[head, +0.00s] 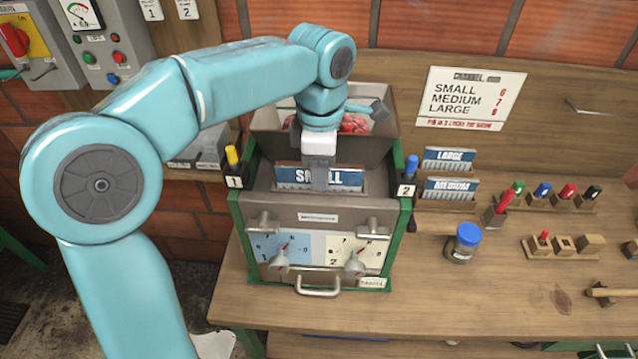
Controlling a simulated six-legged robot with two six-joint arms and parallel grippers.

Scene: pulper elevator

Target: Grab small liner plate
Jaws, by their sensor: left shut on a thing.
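The small liner plate (345,179), blue with white letters reading SMALL and a toothed lower part, stands upright in the top opening of the grey and green machine (318,216). My left gripper (318,178) comes down from above and is shut on the plate near its middle, covering some of its letters. I cannot tell whether the plate touches the machine. The LARGE plate (449,157) and the MEDIUM plate (451,187) stand in wooden holders right of the machine. My right gripper is not in view.
A hopper with red fruit (354,123) is behind the gripper. Yellow peg 1 (232,157) and blue peg 2 (411,167) flank the machine. A blue-lidded jar (466,240), wooden blocks with coloured pegs and a hammer (610,292) lie on the right. The bench front right of the machine is mostly clear.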

